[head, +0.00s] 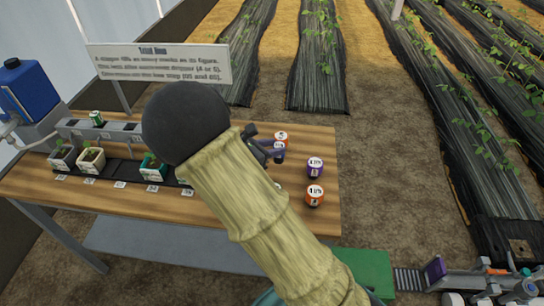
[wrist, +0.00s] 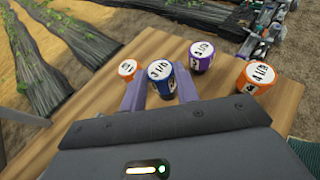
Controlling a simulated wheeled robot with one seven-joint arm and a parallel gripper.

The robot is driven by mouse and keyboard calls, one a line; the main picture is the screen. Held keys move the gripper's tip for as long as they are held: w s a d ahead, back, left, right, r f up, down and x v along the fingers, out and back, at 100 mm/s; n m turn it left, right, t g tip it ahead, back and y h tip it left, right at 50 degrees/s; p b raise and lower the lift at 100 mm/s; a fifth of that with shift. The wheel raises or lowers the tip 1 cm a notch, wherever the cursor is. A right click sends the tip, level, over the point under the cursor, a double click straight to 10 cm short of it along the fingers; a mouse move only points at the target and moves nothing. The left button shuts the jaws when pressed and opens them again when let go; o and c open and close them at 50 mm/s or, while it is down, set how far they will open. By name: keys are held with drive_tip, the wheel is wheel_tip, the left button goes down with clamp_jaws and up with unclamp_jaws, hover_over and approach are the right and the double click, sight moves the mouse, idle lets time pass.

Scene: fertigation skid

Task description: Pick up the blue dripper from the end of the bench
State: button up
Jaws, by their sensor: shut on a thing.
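The blue dripper (wrist: 162,88) is a small cup with a white top marked in black. It stands between the two purple-grey fingers of my gripper (wrist: 160,93) in the wrist view, and the fingers are closed on its sides. In the head view my arm covers part of my gripper (head: 265,147), and only the blue dripper's pale top (head: 279,146) shows clearly. The dripper is upright over the right end of the wooden bench (head: 240,205). I cannot tell whether its base touches the wood.
An orange dripper (head: 281,134) stands just behind, a purple one (head: 315,170) to the right, and another orange one (head: 315,197) nearer the front. Potted seedlings (head: 92,160), a blue tank (head: 30,88) and a sign (head: 160,64) are at the left.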

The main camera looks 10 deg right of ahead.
wheel_tip(320, 180, up, 4)
drive_tip(key=shift+r, duration=0.1)
drive_tip(key=shift+w+f, duration=0.1)
drive_tip(key=shift+f, duration=0.1)
idle(0.5)
